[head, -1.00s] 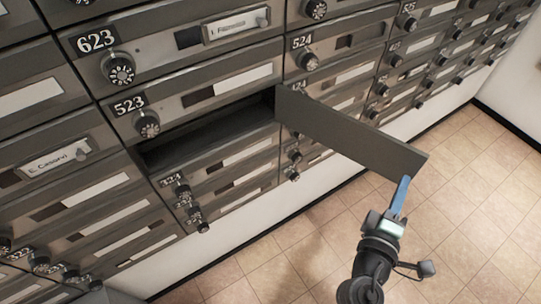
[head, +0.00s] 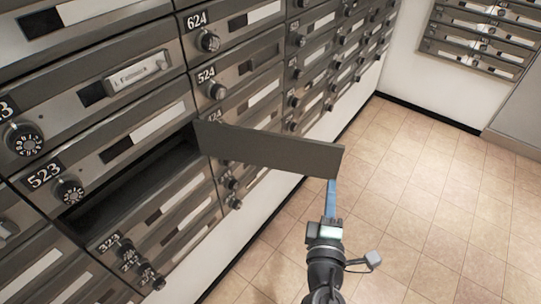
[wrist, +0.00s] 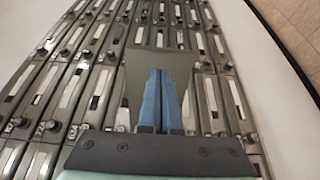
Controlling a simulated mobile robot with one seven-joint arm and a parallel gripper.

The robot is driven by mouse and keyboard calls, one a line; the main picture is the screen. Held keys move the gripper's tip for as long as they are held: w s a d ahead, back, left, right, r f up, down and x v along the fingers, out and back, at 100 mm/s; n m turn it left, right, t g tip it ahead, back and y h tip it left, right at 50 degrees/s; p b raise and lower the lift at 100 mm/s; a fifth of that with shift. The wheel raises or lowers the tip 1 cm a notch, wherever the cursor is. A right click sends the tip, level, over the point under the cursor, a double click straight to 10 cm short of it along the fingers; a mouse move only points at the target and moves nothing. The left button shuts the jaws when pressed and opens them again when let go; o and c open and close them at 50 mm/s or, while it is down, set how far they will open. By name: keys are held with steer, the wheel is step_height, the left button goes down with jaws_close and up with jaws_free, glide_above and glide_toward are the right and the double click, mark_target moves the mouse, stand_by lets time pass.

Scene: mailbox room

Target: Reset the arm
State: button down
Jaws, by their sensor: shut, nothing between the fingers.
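My gripper (head: 331,184) has blue fingers and is shut and empty. In the head view its tips are at the lower outer corner of an open grey mailbox door (head: 270,151). I cannot tell whether they touch it. The door swings out from a dark open compartment (head: 130,185) just below the 523 label. In the wrist view the blue fingers (wrist: 163,75) lie side by side and point at a grey panel (wrist: 158,58), which looks like the same door.
Mailboxes with round dials (head: 70,191) fill the wall on the left. Another mailbox bank (head: 475,45) hangs on the far wall at upper right. The tiled floor (head: 430,190) on the right is clear.

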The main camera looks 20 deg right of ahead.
steer(key=s+d+p, duration=0.1)
steer(key=s+d, duration=0.5)
steer(key=s, duration=0.1)
steer(key=shift+s+d, duration=0.25)
steer(key=shift+s, duration=0.1)
steer(key=shift+r, duration=0.1)
steer(key=w+a+r+m+t+p, duration=0.15)
steer(key=w+a+r+m, duration=0.25)
steer(key=r, duration=0.6)
steer(key=w+a+r+m+t+h, duration=0.1)
steer(key=w+a+r+m+t, duration=0.3)
steer(key=r, duration=0.6)
steer(key=w+a+r+m+g, duration=0.1)
steer(key=w+a+r+m, duration=0.3)
steer(key=r, duration=0.7)
steer(key=s+a+r+t+y+p, duration=0.1)
steer(key=s+a+r+t+y, duration=0.3)
steer(key=a+r, duration=0.6)
steer(key=s+a+r+t+y+p, duration=0.1)
steer(key=s+a+r+t+y, duration=0.3)
steer(key=a+r, duration=0.7)
step_height(320, 180, up, 5)
steer(key=s+y, duration=0.2)
steer(key=y, duration=0.1)
steer(key=shift+s+n, duration=0.2)
steer(key=shift+n, duration=0.2)
